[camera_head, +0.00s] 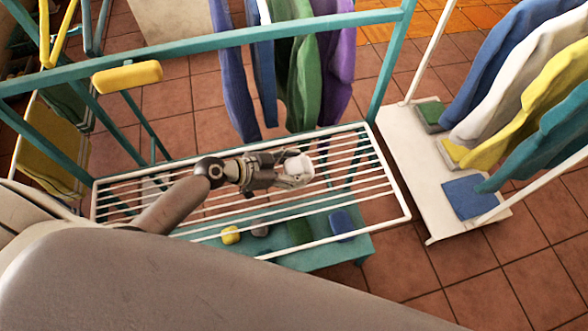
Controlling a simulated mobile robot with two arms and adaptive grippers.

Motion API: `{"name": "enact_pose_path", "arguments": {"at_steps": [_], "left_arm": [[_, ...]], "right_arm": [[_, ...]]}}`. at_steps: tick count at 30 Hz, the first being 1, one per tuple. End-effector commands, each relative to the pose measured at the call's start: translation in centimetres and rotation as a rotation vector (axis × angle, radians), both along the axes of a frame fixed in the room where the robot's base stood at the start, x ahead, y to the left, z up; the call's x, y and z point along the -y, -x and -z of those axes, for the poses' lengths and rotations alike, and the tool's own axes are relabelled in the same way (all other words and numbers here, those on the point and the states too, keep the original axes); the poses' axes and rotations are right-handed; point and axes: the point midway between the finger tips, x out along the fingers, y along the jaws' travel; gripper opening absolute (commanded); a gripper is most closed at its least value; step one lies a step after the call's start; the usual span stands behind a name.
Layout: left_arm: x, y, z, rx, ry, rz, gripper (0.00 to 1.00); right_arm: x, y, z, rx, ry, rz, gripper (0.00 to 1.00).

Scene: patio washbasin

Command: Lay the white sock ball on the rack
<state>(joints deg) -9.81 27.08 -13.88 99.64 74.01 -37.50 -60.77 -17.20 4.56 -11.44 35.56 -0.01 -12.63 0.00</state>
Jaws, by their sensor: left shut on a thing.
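The white sock ball (299,165) is at the fingertips of my left gripper (294,172), which is shut on it. Gripper and ball show over the right half of the white wire rack (376,187). I cannot tell whether the ball touches the bars. The fingers hide part of the ball. My left arm comes in from the left and covers some bars of the rack. My right gripper is not in view.
A teal shelf (350,250) below the rack holds a yellow ball (230,235) and blue and green items. Clothes hang from the teal frame (230,38) behind. A white stand (405,150) with hanging clothes is at the right. Bars right of the gripper are clear.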

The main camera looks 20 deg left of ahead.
Motion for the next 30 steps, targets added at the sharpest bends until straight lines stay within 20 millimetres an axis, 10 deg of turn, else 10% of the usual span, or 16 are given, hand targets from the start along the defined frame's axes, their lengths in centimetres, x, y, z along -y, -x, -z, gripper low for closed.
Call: {"name": "enact_pose_path", "arguments": {"at_steps": [18,19,23,30], "left_arm": [[-0.1,0.0,2.2,0.001,-0.001,0.000,0.35],[-0.1,0.0,2.1,0.000,0.000,-0.001,0.61],[-0.1,0.0,2.1,0.000,0.000,-0.001,0.77],[0.0,0.0,2.1,0.000,0.000,-0.001,0.80]], "right_arm": [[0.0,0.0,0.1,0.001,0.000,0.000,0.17],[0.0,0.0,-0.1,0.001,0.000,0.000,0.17],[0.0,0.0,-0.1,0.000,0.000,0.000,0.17],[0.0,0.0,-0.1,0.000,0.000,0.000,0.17]]}}
